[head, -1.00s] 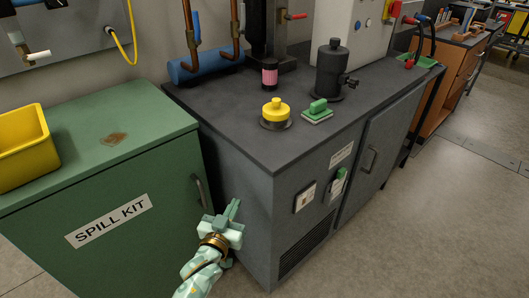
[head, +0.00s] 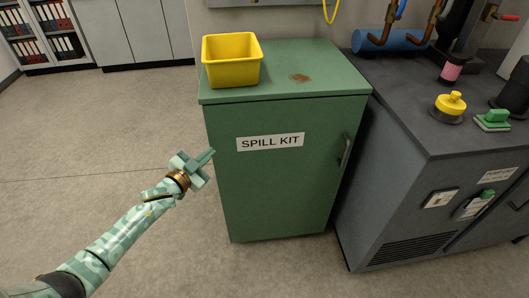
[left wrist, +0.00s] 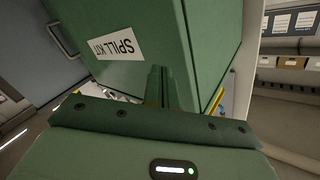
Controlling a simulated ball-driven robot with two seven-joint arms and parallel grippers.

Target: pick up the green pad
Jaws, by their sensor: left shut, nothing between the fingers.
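The green pad (head: 492,120), a pale-edged block with a green handle on top, lies on the dark grey cabinet top near the right edge of the head view. It stands just right of a yellow-topped round item (head: 450,105). My left gripper (head: 211,155) is shut and empty. In the head view it appears at the left edge of the green spill kit cabinet, far from the pad. In the left wrist view its closed fingers (left wrist: 156,86) point at that cabinet, and the pad is not seen there. My right gripper is not in view.
A pink container (head: 451,69) and blue cylinder (head: 385,42) are behind the pad. Floor at left is clear.

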